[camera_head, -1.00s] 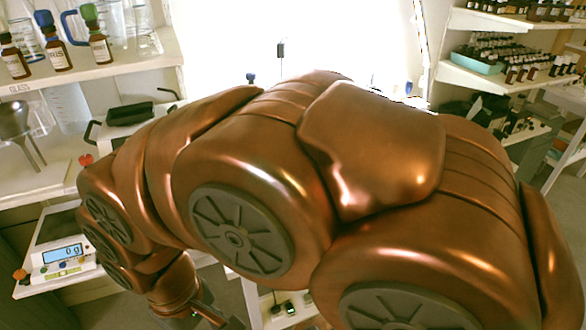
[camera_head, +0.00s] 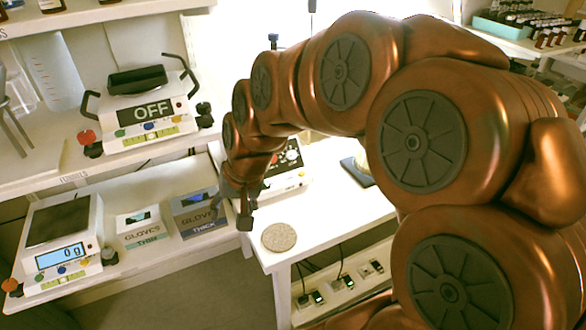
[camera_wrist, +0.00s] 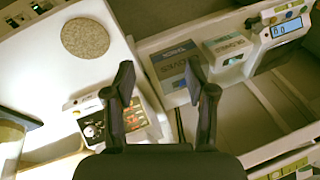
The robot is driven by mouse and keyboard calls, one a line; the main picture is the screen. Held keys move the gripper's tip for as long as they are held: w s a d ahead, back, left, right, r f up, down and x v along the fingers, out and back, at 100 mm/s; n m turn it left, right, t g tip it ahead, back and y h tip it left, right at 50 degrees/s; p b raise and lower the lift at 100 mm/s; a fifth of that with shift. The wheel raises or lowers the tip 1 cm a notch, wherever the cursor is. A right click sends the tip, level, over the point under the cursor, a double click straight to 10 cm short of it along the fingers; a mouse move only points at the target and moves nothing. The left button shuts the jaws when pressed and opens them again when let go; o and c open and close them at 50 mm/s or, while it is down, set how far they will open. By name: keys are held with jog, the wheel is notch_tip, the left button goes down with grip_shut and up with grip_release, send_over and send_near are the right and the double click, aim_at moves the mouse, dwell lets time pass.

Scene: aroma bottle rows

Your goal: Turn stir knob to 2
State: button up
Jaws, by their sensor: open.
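A white device with a dark control panel and small knobs (camera_head: 293,157) stands on the white table, partly hidden behind my arm. It also shows in the wrist view (camera_wrist: 92,131), beside and partly behind the left finger. Which knob is the stir knob, and its setting, are too small to read. My gripper (camera_head: 245,217) is in front of the device's left side, pointing down near the table's left edge. In the wrist view my gripper (camera_wrist: 160,75) is open, with nothing between its fingers.
A round speckled disc (camera_head: 279,237) lies on the white table (camera_head: 335,205). Glove boxes (camera_head: 199,214) and a scale reading 0 g (camera_head: 62,240) sit on the lower left shelf. A device reading OFF (camera_head: 150,112) stands on the shelf above. Floor shows at the lower left.

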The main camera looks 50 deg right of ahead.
jog(key=w+d+f+m+t+h+b, duration=0.1)
jog(key=w+d+f+m+t+b, duration=0.15)
jog(key=d, duration=0.35)
jog(key=w+d+f+m+t+b, duration=0.1)
jog(key=w+d+m+b, duration=0.25)
jog(key=d, duration=0.35)
jog(key=m+t+h+b, duration=0.3)
jog(key=m+b, duration=0.1)
jog(key=m, duration=0.1)
send_near(293, 155)
jog(key=w, duration=0.1)
jog(key=shift+x, duration=4.05)
jog(key=shift+s+f, duration=0.15)
jog(key=shift+f, duration=0.05)
grip_shut()
